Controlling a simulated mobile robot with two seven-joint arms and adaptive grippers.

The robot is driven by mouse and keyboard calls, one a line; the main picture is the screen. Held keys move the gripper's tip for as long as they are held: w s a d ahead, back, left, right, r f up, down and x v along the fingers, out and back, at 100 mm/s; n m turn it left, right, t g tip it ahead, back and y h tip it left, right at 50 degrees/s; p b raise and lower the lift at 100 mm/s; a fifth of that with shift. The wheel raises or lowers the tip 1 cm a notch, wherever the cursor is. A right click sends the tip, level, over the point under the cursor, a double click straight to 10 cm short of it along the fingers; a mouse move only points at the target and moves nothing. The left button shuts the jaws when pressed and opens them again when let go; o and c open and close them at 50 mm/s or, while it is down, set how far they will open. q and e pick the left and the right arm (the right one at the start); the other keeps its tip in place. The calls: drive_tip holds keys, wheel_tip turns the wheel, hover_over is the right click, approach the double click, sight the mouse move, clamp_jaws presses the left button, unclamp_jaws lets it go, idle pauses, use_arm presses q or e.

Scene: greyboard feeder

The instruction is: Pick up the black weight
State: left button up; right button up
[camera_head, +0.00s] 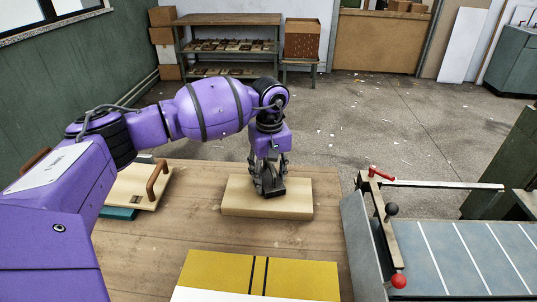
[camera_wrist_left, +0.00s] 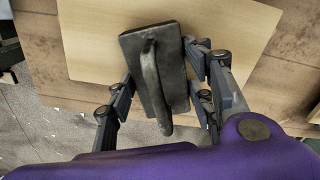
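The black weight (camera_wrist_left: 172,61) is a dark rectangular block with a raised bar handle. It sits on a pale wooden board (camera_head: 236,203) on the table. My left gripper (camera_head: 268,188) points down over it in the head view and largely hides it; a dark part of the weight (camera_head: 273,187) shows low between the fingers. In the left wrist view, the fingers of my left gripper (camera_wrist_left: 160,72) stand on either side of the block, close to its edges. I cannot tell whether they press on it. My right gripper is not in view.
A board with a brown handle (camera_head: 130,185) lies at the table's left. A yellow sheet with black stripes (camera_head: 214,270) is at the front. A feeder with a grey-blue bed (camera_head: 450,258), red and black knobs stands at the right. Bare table surrounds the pale board.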

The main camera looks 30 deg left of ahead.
use_arm(q)
clamp_jaws()
drive_tip(key=shift+w+r, duration=0.15)
drive_tip(key=shift+r, duration=0.05)
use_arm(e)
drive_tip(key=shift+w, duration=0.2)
